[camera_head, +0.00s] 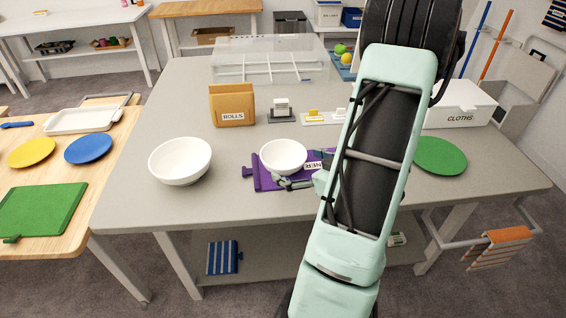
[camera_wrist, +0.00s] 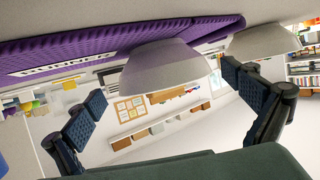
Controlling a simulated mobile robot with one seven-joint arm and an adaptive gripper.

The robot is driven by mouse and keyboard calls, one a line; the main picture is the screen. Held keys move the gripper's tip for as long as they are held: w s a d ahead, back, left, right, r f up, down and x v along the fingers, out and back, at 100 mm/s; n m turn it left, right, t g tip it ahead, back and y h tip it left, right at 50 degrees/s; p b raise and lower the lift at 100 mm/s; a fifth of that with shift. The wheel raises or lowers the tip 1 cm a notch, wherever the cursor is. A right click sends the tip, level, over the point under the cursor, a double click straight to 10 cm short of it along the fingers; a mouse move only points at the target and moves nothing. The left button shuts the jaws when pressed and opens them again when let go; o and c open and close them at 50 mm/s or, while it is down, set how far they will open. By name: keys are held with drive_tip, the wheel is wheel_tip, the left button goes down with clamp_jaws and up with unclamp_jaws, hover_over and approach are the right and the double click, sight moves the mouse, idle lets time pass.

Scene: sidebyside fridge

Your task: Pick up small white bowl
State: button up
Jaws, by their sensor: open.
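The small white bowl (camera_head: 283,154) stands upright on a purple mat (camera_head: 262,181) on the grey table. A larger white bowl (camera_head: 180,160) stands to its left, directly on the table. My gripper (camera_head: 301,171) is open at the near right side of the small bowl, low over the mat, partly hidden by my arm. In the wrist view, which is upside down, the small bowl (camera_wrist: 165,68) shows between the two spread fingers of my gripper (camera_wrist: 163,86). No grip on the bowl shows; whether a finger touches it I cannot tell. The larger bowl (camera_wrist: 260,42) is behind it.
A box marked ROLLS (camera_head: 232,105) and small label stands are behind the bowls. A clear container (camera_head: 270,62) is at the back. A green disc (camera_head: 440,156) and a white CLOTHS box (camera_head: 460,106) are on the right. The table front left is clear.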

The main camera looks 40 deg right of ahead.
sight(274, 155)
drive_tip(key=x, duration=0.5)
drive_tip(key=shift+w+a, duration=0.15)
drive_tip(key=shift+w, duration=0.25)
drive_tip(key=shift+c, duration=0.3)
drive_tip(key=c, duration=0.9)
